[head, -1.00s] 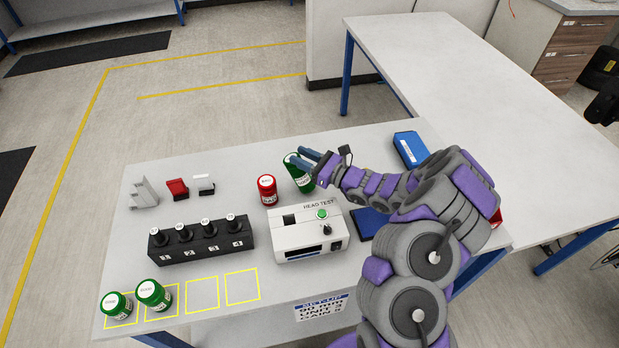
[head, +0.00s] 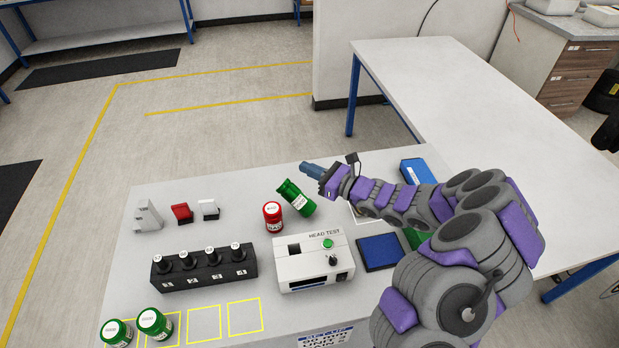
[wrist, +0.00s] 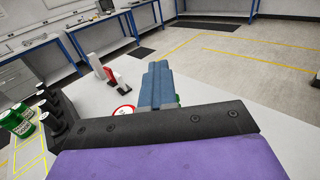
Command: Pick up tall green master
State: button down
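Two shorter green bottles (head: 116,332) (head: 154,324) stand upright at the bench's front left.
The white head tester (head: 313,264) stands in front of the bottles. A black numbered rack (head: 205,268), a red block (head: 182,213), white blocks (head: 148,216) and a blue tray (head: 381,252) are nearby.

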jog(key=shift+r, duration=0.8)
jog(key=c, duration=1.8)
grip_release()
jog(key=o, duration=1.4)
